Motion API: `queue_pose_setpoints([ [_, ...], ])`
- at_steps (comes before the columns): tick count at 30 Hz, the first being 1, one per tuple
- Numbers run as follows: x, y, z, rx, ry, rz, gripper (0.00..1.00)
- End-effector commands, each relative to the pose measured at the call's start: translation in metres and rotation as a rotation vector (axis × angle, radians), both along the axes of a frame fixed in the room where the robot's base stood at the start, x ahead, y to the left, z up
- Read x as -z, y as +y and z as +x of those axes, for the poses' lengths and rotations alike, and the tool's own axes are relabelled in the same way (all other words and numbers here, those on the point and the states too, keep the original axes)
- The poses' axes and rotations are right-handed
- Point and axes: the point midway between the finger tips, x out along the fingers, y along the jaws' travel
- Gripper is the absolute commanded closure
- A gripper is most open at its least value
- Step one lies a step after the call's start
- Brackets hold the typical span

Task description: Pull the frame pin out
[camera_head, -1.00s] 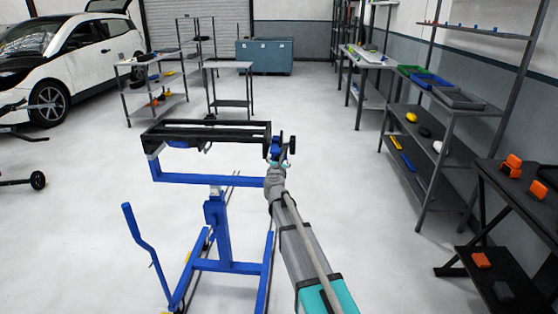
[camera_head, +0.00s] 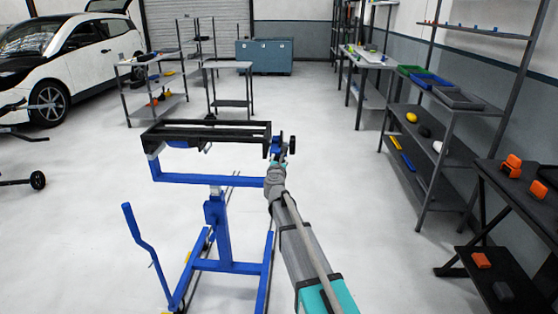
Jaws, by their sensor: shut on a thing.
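A black rectangular frame (camera_head: 205,126) lies across the top of a blue wheeled stand (camera_head: 222,240), in the middle of the view. My gripper (camera_head: 279,152) is at the frame's right end, at the tip of my grey and teal arm. It is shut on the frame pin, but the pin is too small and too covered by my gripper to make out. A dark round knob-like part (camera_head: 292,145) shows just right of my gripper. I cannot tell how far the pin sits in its hole.
A shelf rack (camera_head: 440,165) with trays stands at the right. A dark table (camera_head: 515,200) with orange items is nearer at the right edge. A white car (camera_head: 75,60) is at the back left. Floor between stand and rack is clear.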

Motion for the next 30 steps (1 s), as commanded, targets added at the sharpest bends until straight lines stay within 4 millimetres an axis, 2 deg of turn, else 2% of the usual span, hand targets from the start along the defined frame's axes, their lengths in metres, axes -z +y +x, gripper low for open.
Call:
queue_pose_setpoints([
  [7,0.0,0.004,-0.026,-0.001,0.0,0.0,1.0],
  [17,0.0,0.005,-0.029,-0.001,0.001,0.001,1.0],
  [18,0.0,0.005,-0.029,-0.001,0.001,0.001,0.41],
  [23,0.0,0.005,-0.028,-0.001,0.0,0.0,0.13],
  [30,0.0,0.005,-0.027,0.0,0.0,0.0,0.13],
])
